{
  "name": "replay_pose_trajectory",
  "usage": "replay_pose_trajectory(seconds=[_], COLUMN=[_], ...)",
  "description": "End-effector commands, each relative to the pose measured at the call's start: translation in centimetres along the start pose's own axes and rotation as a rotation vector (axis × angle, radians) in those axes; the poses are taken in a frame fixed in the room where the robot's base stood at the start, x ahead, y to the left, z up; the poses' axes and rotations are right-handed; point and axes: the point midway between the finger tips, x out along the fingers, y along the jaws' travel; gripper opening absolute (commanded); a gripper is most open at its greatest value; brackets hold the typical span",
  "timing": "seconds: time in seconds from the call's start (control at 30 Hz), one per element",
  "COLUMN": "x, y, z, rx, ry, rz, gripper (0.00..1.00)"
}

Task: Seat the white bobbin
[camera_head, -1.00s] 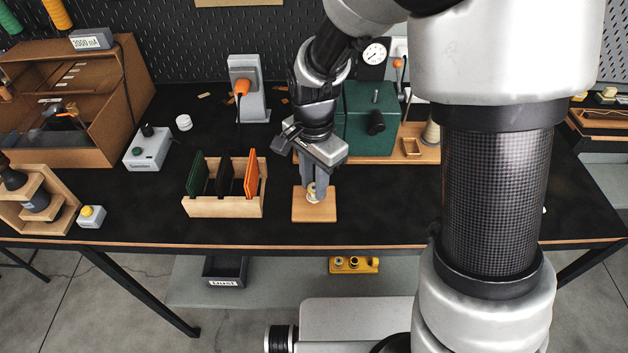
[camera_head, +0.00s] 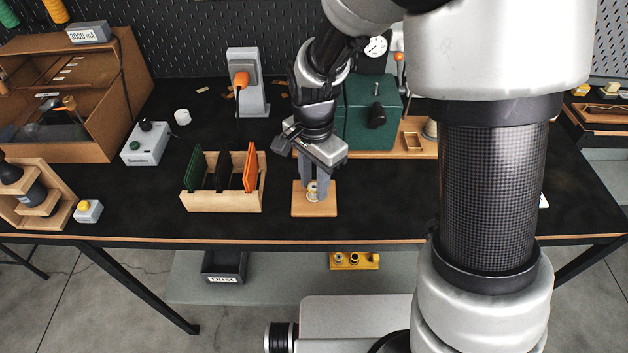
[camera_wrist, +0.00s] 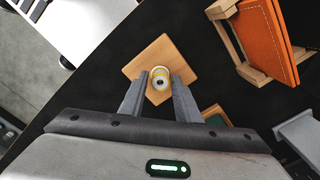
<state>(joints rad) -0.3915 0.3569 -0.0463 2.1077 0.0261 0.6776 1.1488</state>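The white bobbin (camera_head: 312,190) stands on a flat square wooden block (camera_head: 327,208) at the table's front. In the wrist view the bobbin (camera_wrist: 160,76) shows end-on, with yellowish bands and a dark centre, over the block (camera_wrist: 147,58). Whether it sits fully down on the block is hard to tell. My gripper (camera_head: 314,194) points down over the block with its fingers apart, one on each side of the bobbin. In the wrist view a thin gap seems to show between the fingers (camera_wrist: 160,84) and the bobbin.
A wooden rack (camera_head: 222,200) with green, black and orange plates stands left of the block. A green machine (camera_head: 365,125) stands behind my gripper. A small white round piece (camera_head: 182,117) lies further back left. The black table is clear in front of the rack.

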Motion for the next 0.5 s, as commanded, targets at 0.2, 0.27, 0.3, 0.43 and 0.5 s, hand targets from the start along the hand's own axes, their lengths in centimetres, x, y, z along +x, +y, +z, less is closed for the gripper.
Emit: replay_pose_trajectory(seconds=[0.2,0.27,0.3,0.43,0.5], x=[0.0,0.0,0.0,-0.4,-1.2], y=[0.0,0.0,0.0,-0.1,-0.1], z=[0.0,0.0,0.0,0.0,0.0], rx=[0.0,0.0,0.0,0.0,0.0], ry=[0.0,0.0,0.0,0.001,0.001], rz=[0.0,0.0,0.0,-0.002,-0.002], gripper=[0.46,0.46,0.46,0.46,0.46])
